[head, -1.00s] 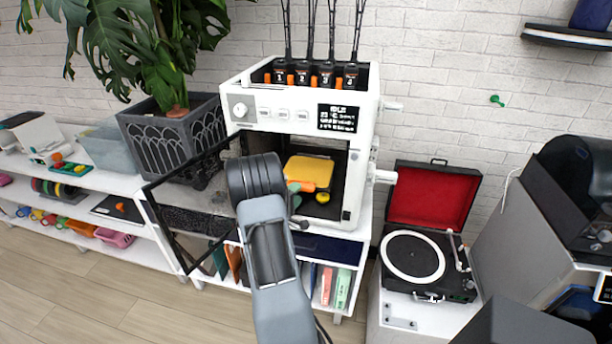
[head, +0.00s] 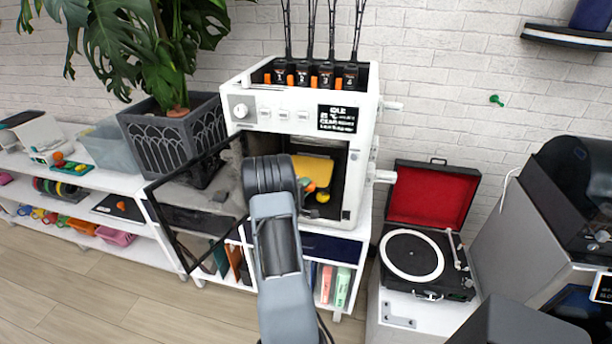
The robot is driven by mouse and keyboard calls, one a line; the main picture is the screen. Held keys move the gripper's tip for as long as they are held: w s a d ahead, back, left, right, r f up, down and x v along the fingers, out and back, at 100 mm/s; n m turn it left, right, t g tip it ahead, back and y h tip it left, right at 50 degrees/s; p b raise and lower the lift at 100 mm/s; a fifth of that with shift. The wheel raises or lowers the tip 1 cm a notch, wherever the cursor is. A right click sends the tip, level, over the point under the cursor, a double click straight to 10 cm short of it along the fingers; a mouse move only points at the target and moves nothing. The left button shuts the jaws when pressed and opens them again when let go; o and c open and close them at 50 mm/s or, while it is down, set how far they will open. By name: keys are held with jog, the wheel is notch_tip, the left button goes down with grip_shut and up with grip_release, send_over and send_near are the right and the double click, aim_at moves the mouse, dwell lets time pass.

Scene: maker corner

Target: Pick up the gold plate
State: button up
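The gold plate (head: 316,168) is inside the open white printer (head: 300,110), toward the back of its chamber. My arm covers its left side. A small orange and teal shape (head: 308,185) shows in front of the plate's lower edge, and I cannot tell what it is. A small yellow round thing (head: 322,197) is lower, at the chamber floor. My arm reaches up to the printer's opening. My gripper is hidden behind my own arm, so I cannot see its fingers or whether it touches the plate.
The printer's dark-framed glass door (head: 165,232) stands open to the left. A planter (head: 175,138) is left of the printer. A record player (head: 412,256) with a red-lined lid stands right. The white shelf unit (head: 350,236) supports the printer.

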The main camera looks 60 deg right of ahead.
grip_shut()
jog(key=shift+r, duration=0.1)
notch_tip(320, 180, up, 18)
jog(key=shift+p, duration=0.3)
dwell(0.3)
